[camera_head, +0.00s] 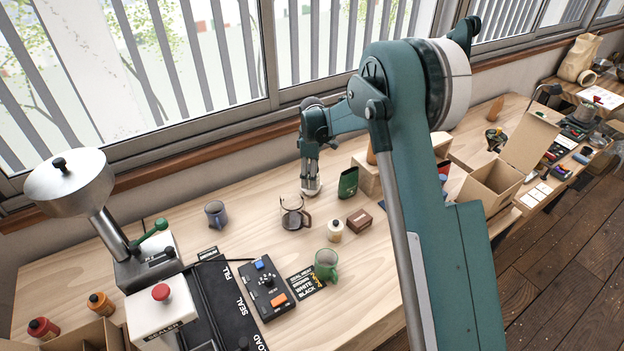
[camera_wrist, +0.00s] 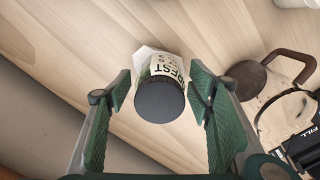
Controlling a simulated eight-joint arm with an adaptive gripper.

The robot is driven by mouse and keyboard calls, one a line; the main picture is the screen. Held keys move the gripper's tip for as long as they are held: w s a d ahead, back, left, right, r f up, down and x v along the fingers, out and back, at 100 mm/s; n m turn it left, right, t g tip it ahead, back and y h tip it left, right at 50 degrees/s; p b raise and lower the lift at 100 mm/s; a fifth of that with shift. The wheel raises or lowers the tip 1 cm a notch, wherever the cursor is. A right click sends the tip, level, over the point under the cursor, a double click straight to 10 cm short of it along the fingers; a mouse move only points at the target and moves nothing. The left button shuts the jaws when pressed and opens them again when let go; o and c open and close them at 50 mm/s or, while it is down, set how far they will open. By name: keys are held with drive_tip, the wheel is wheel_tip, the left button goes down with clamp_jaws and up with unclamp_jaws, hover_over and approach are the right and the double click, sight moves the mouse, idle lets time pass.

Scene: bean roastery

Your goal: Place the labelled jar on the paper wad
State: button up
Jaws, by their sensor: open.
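The labelled jar (camera_wrist: 160,92) has a dark round lid and a pale label with dark letters. In the wrist view it stands between the spread green fingers of my gripper (camera_wrist: 160,105), with a gap on both sides. The white, faceted paper wad (camera_wrist: 144,54) shows past the jar's base, partly covered by it. The jar appears to sit on the wad, though the contact itself is hidden. In the head view my gripper (camera_head: 311,178) is low over the table near the window, with a white bit of the wad (camera_head: 311,191) below; the jar is hard to make out there.
A glass carafe (camera_head: 294,214) with a brown handle stands close by, also right in the wrist view (camera_wrist: 265,90). The window wall is just behind.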

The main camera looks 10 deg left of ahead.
wheel_tip(320, 180, up, 10)
drive_tip(key=shift+r, duration=0.25)
idle(0.3)
idle(0.5)
drive_tip(key=shift+s+d+r, duration=0.1)
drive_tip(key=shift+d+r, duration=0.25)
drive_tip(key=s+d+r+m+t, duration=0.1)
drive_tip(key=s+d+r+m, duration=0.2)
drive_tip(key=s+d+r, duration=0.5)
drive_tip(key=s+d+r+m+t, duration=0.1)
drive_tip(key=s+d+r+m, duration=0.15)
drive_tip(key=d+r, duration=0.5)
drive_tip(key=s+d+r+m+t, duration=0.1)
drive_tip(key=s+d+r+m, duration=0.2)
drive_tip(key=s+d+r, duration=0.5)
drive_tip(key=s+d+m+t, duration=0.2)
drive_tip(key=s+d+m, duration=0.2)
drive_tip(key=s+d, duration=0.85)
drive_tip(key=s+d+f+m+t, duration=0.1)
drive_tip(key=s+d+f+m, duration=0.1)
drive_tip(key=s, duration=0.5)
drive_tip(key=s+d+f+m+t, duration=0.1)
drive_tip(key=s+d+f+m, duration=0.2)
drive_tip(key=s+d, duration=0.3)
drive_tip(key=shift+s+f, duration=0.8)
drive_tip(key=shift+s, duration=0.1)
